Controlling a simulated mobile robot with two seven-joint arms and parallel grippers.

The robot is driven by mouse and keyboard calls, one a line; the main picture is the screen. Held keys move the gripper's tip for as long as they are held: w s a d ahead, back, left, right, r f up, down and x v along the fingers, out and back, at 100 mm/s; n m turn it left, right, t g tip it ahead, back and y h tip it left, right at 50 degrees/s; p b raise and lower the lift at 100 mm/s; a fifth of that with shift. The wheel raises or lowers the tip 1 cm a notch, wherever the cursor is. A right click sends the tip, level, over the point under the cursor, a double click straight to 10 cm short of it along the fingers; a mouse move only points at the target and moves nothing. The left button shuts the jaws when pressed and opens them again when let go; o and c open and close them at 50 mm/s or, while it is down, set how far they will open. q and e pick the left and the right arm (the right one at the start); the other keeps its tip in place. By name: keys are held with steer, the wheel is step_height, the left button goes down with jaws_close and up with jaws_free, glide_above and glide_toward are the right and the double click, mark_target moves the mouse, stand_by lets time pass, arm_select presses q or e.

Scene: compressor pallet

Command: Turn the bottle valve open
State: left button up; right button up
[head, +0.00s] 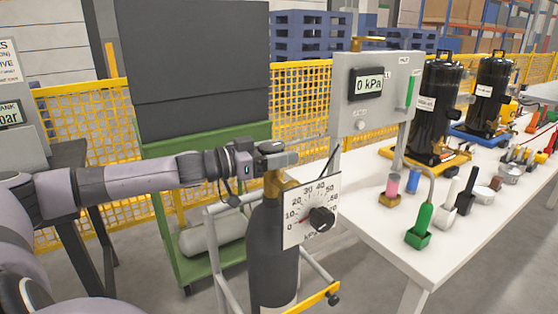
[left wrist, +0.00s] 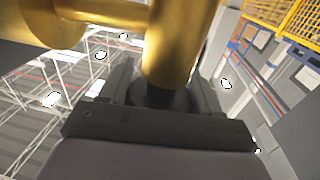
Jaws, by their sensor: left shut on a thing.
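A dark gas bottle (head: 272,255) stands upright in a grey and yellow trolley in the middle of the head view, with a brass valve (head: 276,184) on top. A white dial plate with a black knob (head: 321,218) sits in front of the bottle's right side. My left gripper (head: 276,155) reaches in from the left and is shut on the top of the bottle valve. In the left wrist view, the brass valve body (left wrist: 178,45) rises close up between the fingers, and the part gripped is mostly hidden. My right gripper is in neither view.
A white table (head: 375,220) on the right holds a grey panel (head: 377,95) reading 0 kPa, black canisters (head: 437,100), a green-handled tool (head: 422,225) and small parts. A green cart (head: 165,215) stands behind my left arm. Yellow mesh fencing (head: 80,125) runs behind.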

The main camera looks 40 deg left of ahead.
arm_select(q)
steer(key=shift+f+n+y+b, duration=0.25)
steer(key=shift+n+y+b, duration=0.15)
steer(key=shift+y+b, duration=0.2)
steer(key=shift+r+t+y, duration=0.1)
steer(key=shift+t+y, duration=0.2)
steer(key=shift+a+r+n+y, duration=0.1)
steer(key=shift+r+n+y, duration=0.05)
steer(key=shift+n+y, duration=0.45)
steer(key=shift+a+n+t+y, duration=0.1)
steer(key=shift+n+t+y, duration=0.2)
steer(key=shift+n+y, duration=0.45)
steer(key=shift+a+n+y+p, duration=0.15)
steer(key=shift+n+y+p, duration=0.25)
steer(key=shift+y, duration=0.65)
steer(key=o, duration=1)
steer(key=shift+c, duration=0.2)
